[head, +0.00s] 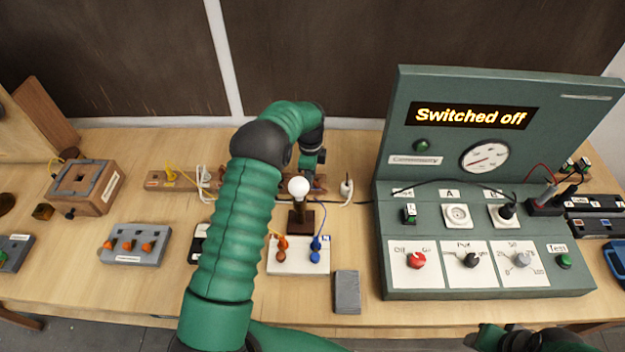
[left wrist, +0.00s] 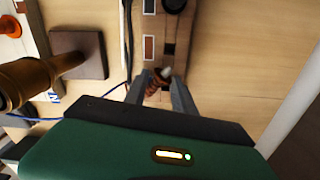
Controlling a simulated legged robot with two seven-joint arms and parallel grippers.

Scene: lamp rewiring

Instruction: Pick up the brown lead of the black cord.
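My left gripper (head: 318,178) reaches down behind the lamp, over the long wooden strip at the back of the table. In the left wrist view its two fingers (left wrist: 161,80) stand apart, pointing at the strip. A small brown piece with a pale tip (left wrist: 164,73), seemingly the brown lead, lies between the fingertips; I cannot tell whether they touch it. A black cord (left wrist: 127,40) runs along the strip's left side in that view. In the head view the lead is hidden. My right gripper (head: 505,338) is partly cut off at the bottom edge, its fingers unclear.
The lamp with a white bulb (head: 299,187) stands close in front of the left gripper. A grey block (head: 347,292) and a grey holder (head: 137,245) lie nearer the front.

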